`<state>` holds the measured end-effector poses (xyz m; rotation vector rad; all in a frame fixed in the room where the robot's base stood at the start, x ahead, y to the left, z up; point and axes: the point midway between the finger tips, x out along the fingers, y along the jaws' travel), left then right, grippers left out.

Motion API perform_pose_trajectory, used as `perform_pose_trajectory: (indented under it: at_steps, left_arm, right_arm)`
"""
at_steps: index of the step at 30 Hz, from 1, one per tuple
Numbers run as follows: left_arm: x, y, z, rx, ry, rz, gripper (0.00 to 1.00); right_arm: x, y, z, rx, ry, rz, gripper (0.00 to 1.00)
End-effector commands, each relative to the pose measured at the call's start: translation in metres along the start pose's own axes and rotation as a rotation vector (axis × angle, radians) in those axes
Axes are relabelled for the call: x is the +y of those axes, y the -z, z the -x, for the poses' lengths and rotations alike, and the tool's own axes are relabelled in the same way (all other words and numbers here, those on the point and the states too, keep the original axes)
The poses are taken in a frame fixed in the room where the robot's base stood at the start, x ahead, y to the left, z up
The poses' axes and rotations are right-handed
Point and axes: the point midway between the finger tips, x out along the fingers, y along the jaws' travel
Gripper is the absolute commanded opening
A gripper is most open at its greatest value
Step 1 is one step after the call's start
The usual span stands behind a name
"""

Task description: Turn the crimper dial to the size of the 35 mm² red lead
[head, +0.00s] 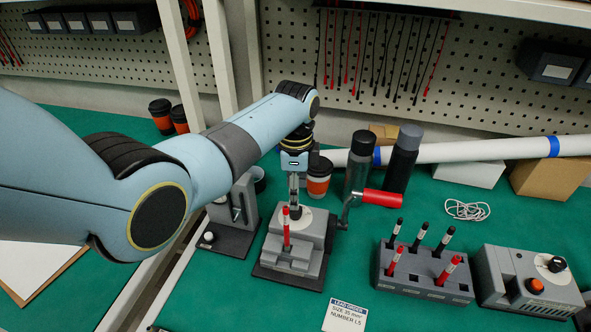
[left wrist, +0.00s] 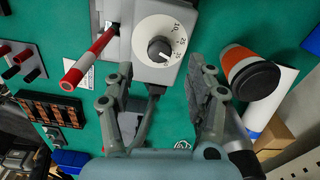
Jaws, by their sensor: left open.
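The grey crimper (head: 290,255) stands on the green bench, with a red lead (head: 286,228) upright in its front. In the left wrist view, its white dial (left wrist: 177,24) carries printed sizes and a dark round knob (left wrist: 160,51); I cannot tell for certain which size the knob marks. The red lead (left wrist: 92,57) also shows there, left of the dial. My left gripper (head: 295,196) hangs over the dial. In the left wrist view, its fingers (left wrist: 164,92) are apart with nothing between them, and the knob lies just beyond their tips. A card (head: 345,316) reads lead order, size 35 mm², number L5.
The crimper's crank has a red handle (head: 381,198) on its right. A grey rack (head: 425,287) holds several red and black leads. A grey box with knobs (head: 525,280) stands far right. A cup (head: 318,182) and dark bottles (head: 401,160) stand behind the crimper.

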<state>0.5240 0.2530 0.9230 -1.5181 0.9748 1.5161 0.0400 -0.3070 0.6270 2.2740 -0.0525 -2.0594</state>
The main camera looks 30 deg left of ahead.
Motion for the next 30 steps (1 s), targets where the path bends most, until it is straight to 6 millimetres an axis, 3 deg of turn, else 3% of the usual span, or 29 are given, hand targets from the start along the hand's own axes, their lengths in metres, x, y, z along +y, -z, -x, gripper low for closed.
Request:
perform_pose_trajectory:
  at_steps: [4,10,30]
  left_arm:
    - [-0.001,0.000,0.033,0.002,0.004,0.000,0.55]
    - [-0.001,0.000,0.059,0.000,0.001,0.000,0.55]
    - [0.000,0.000,0.064,0.000,0.000,0.000,0.55]
  right_arm:
    - [0.000,0.000,0.000,0.000,0.000,0.000,0.40]
    - [-0.001,0.000,0.000,0.000,0.001,0.000,0.40]
    - [-0.002,0.000,0.000,0.001,0.002,0.000,0.40]
